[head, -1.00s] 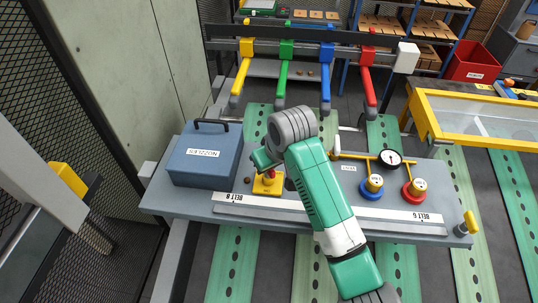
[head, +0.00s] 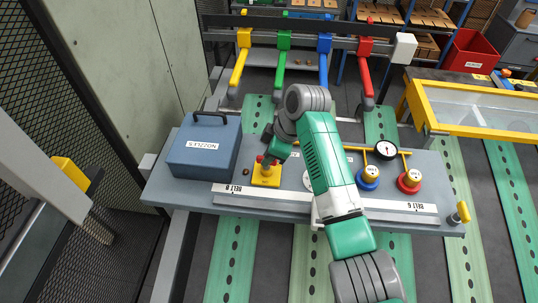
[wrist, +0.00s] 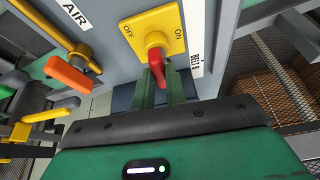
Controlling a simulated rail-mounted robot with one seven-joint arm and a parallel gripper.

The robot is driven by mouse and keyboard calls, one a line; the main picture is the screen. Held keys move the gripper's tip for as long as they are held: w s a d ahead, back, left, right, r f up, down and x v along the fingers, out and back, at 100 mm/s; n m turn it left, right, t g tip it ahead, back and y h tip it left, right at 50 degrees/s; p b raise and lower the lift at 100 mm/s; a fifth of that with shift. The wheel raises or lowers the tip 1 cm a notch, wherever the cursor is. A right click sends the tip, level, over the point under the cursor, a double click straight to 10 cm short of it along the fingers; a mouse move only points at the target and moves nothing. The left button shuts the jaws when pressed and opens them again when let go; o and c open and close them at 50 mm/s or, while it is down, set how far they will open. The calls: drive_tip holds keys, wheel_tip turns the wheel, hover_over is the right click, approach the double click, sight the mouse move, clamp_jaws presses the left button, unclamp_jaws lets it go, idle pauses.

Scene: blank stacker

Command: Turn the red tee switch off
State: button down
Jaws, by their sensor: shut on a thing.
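The red tee switch (wrist: 155,60) stands on a yellow plate (wrist: 143,27) marked OFF at the left and ON at the right in the wrist view. My gripper (wrist: 160,90) is shut on the red handle, one green finger on each side of it. The fingers hide part of the handle, so I cannot tell its exact angle. In the head view my gripper (head: 268,160) is over the yellow plate (head: 266,179), and the red switch (head: 260,159) shows only in part.
A blue NOZZLES box (head: 203,148) stands left of the switch on the grey panel. The wrist view shows an orange lever (wrist: 72,75) at the left.

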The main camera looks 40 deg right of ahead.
drive_tip(key=shift+r+n, duration=0.1)
drive_tip(key=shift+n, duration=0.5)
drive_tip(key=c, duration=1.4)
unclamp_jaws()
drive_tip(key=shift+c, duration=0.2)
drive_tip(key=b+v, duration=0.1)
drive_tip(key=v, duration=0.6)
drive_tip(key=shift+d+r, duration=0.2)
drive_tip(key=shift+r, duration=0.2)
drive_tip(key=shift+w, duration=0.1)
